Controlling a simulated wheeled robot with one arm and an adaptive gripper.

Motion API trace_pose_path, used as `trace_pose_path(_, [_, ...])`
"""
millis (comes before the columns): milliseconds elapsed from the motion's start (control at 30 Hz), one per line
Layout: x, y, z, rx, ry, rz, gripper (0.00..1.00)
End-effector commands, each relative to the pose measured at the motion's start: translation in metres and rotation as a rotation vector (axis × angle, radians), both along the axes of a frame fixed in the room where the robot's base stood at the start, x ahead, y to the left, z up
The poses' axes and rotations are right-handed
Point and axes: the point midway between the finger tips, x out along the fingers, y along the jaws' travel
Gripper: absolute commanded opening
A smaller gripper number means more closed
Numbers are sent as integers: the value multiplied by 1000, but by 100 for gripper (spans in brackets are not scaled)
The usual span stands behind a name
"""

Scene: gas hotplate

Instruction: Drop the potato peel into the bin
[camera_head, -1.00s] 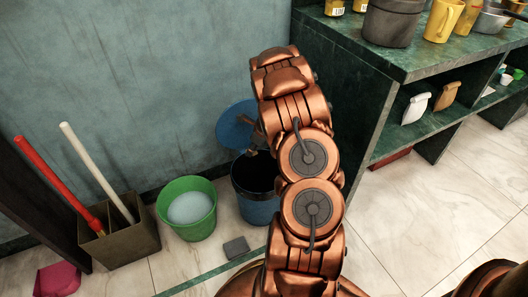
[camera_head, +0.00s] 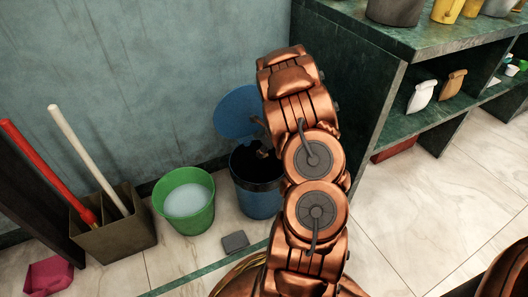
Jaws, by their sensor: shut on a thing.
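The blue bin (camera_head: 256,201) stands on the floor against the wall, with its round blue lid (camera_head: 236,112) raised behind it and its dark mouth open. My copper arm covers the bin's right side. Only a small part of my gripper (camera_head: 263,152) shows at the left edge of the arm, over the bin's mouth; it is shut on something. The potato peel cannot be made out clearly, as the arm hides most of the gripper and what it holds.
A green bucket (camera_head: 187,222) with pale liquid stands left of the bin. Further left is a box (camera_head: 122,239) with red and white handles. A grey block (camera_head: 235,242) lies in front. Green shelving (camera_head: 388,60) stands close on the right.

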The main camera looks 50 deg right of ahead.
Motion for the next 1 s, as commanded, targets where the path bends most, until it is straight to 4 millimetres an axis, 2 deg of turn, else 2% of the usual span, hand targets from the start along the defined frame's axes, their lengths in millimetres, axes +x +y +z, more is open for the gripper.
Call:
trace_pose_path(33, [0, 0, -7, -1, 0, 1, 12])
trace_pose_path(133, [0, 0, -10, 1, -1, -1, 12])
trace_pose_path(567, [0, 0, -12, 2, -1, 0, 12])
trace_pose_path(600, [0, 0, -12, 2, -1, 0, 32])
trace_pose_path(867, [0, 0, -12, 2, -1, 0, 59])
trace_pose_path(1000, [0, 0, -12, 1, -1, 0, 59])
